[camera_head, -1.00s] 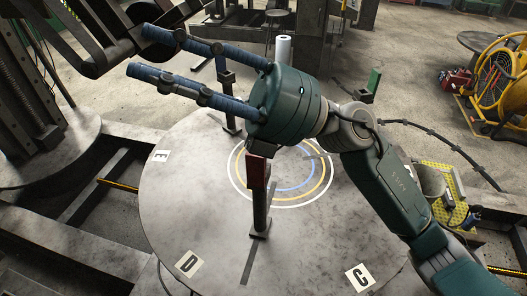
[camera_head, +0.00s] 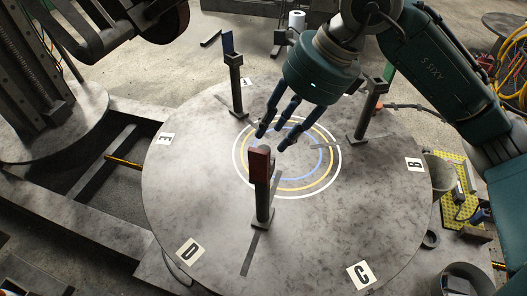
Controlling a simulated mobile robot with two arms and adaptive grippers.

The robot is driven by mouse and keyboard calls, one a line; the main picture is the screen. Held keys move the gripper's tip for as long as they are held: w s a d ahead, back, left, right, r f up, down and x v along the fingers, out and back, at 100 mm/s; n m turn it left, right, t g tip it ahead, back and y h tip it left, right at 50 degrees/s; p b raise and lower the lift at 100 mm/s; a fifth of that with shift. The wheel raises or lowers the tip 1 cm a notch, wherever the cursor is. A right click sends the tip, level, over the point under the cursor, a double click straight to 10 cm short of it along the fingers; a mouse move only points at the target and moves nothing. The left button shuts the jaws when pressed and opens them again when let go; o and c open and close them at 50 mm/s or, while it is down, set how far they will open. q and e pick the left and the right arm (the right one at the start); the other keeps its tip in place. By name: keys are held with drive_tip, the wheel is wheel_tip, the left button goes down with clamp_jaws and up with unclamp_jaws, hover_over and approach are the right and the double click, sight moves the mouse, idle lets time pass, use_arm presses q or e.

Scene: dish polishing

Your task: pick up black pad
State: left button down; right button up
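I cannot make out a black pad for certain. A red pad (camera_head: 259,165) is upright on a post (camera_head: 263,200) near the middle of the round table (camera_head: 200,215). A blue pad (camera_head: 228,42) tops a post at the back left, and a green pad (camera_head: 389,71) shows at the post on the right. My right gripper (camera_head: 272,136) hangs over the table with its dark blue fingers pointing down and left. They are spread, with nothing between them, just behind and above the red pad in the picture. My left gripper is out of view.
Ring markings (camera_head: 332,172) and letter labels, such as the C label (camera_head: 361,275), lie on the table. Several upright posts, such as the right one (camera_head: 366,115), stand around the gripper. Dark machinery (camera_head: 150,22) is at the upper left. The table's front is clear.

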sight(266, 149)
drive_tip(key=shift+a+f, duration=0.15)
drive_tip(key=shift+f, duration=0.15)
drive_tip(key=p+x, duration=0.1)
drive_tip(key=x, duration=0.1)
drive_tip(key=p+x, duration=0.2)
drive_tip(key=shift+s+f, duration=0.25)
drive_tip(key=shift+f, duration=0.15)
drive_tip(key=shift+a+f, duration=0.15)
drive_tip(key=shift+f, duration=0.15)
clamp_jaws()
drive_tip(key=shift+w+r, duration=0.1)
